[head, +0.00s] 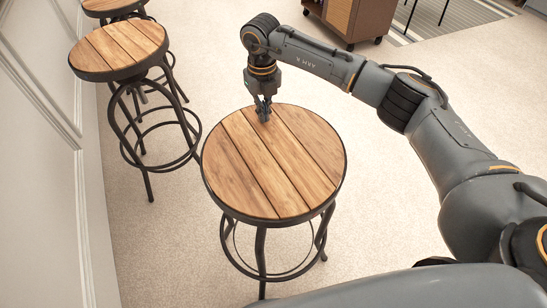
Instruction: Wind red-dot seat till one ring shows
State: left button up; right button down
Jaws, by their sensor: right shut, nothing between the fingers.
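A round stool seat (272,165) of wooden planks with a dark metal rim is in the middle of the head view, on a dark metal stand (261,250) with a foot ring. My right gripper (263,115) points down at the seat's far edge, its fingers shut and empty. I cannot tell whether the fingertips touch the wood. No red dot shows on this seat; the gripper hides a small part of its far edge. The rings under the seat are mostly hidden by it. My left gripper is not in view.
Another wooden-topped stool (119,48) stands at the upper left, with part of a third stool (110,5) behind it. A white panelled wall (50,170) runs along the left. A brown wheeled cabinet (347,18) is at the back. The carpet right of the seat is clear.

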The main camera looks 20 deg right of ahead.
aim_at(229, 164)
jog(key=shift+a+f, duration=0.25)
jog(key=shift+a, duration=0.15)
jog(key=a, duration=0.2)
jog(key=s+a, duration=0.1)
jog(key=a, duration=0.2)
jog(key=shift+s+a+r+p, duration=0.15)
jog(key=shift+s+a+p, duration=0.1)
jog(key=shift+a+p, duration=0.1)
jog(key=s+a+p, duration=0.1)
jog(key=s+a, duration=0.3)
jog(key=shift+r+p, duration=0.1)
jog(key=shift+p, duration=0.25)
jog(key=s+p, duration=0.1)
jog(key=s, duration=0.1)
jog(key=s+a+p, duration=0.1)
jog(key=s, duration=0.2)
jog(key=shift+s+a, duration=0.15)
jog(key=shift+s, duration=0.25)
pick_arm(q)
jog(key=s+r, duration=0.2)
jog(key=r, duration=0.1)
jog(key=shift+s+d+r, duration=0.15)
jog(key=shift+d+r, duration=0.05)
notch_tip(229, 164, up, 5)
jog(key=p, duration=0.4)
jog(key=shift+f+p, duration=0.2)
jog(key=shift+p, duration=0.15)
pick_arm(e)
notch_tip(229, 164, up, 8)
jog(key=shift+w, duration=0.25)
